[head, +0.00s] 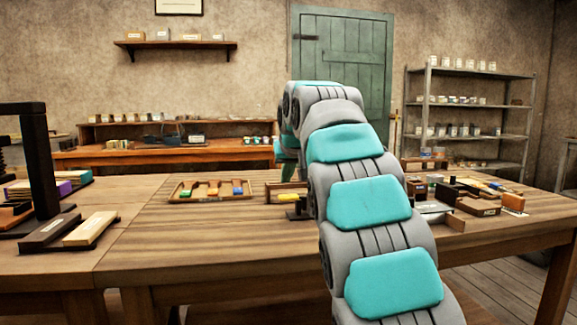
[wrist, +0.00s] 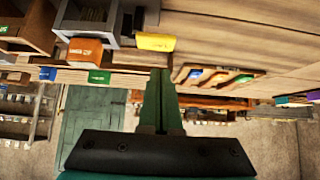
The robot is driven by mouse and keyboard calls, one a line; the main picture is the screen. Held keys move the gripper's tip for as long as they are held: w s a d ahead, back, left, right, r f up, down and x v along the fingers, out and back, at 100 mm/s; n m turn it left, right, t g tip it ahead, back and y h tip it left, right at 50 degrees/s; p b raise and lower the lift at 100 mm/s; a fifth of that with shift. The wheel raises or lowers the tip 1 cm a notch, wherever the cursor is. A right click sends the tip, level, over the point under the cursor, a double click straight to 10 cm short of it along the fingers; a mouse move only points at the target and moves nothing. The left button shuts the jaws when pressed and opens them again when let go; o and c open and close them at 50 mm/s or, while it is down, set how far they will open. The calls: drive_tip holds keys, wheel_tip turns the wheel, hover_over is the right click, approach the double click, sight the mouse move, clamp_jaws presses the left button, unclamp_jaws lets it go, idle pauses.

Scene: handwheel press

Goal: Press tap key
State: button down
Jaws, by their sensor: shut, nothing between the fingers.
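My gripper (wrist: 163,75) is shut and empty, its dark green fingers together at the centre of the wrist view. In the head view its fingers (head: 289,172) show partly behind my arm, pointing down above the table. A small yellow piece (head: 289,198) lies in front of a low wooden frame, beside a dark block. A yellow block (wrist: 155,42) also shows close to the fingertips in the wrist view, apart from them in the picture. I cannot tell for certain which piece is the tap key; my arm hides part of this area.
A shallow wooden tray (head: 211,195) with several coloured-handled tools lies left of my gripper. Boxes and blocks (head: 478,206) crowd the table at the right. A black press frame (head: 38,160) stands at the left. The front middle of the table (head: 230,238) is clear.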

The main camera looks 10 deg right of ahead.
sight(285, 198)
drive_tip(key=shift+f, duration=1.45)
drive_tip(key=shift+f, duration=0.1)
drive_tip(key=shift+a+f+n+h+b, duration=0.15)
drive_tip(key=shift+f+n+h+b, duration=0.15)
drive_tip(key=shift+f+h, duration=0.35)
drive_tip(key=shift+a+f+n+h, duration=0.2)
drive_tip(key=shift+f+n+h, duration=0.25)
drive_tip(key=shift+h, duration=0.3)
drive_tip(key=shift+f, duration=0.2)
drive_tip(key=shift+s, duration=0.1)
drive_tip(key=s+a+r, duration=0.3)
drive_tip(key=s+r, duration=0.4)
drive_tip(key=r, duration=0.4)
drive_tip(key=shift+a+r+p, duration=0.25)
drive_tip(key=shift+a+p, duration=0.05)
drive_tip(key=shift+p, duration=0.15)
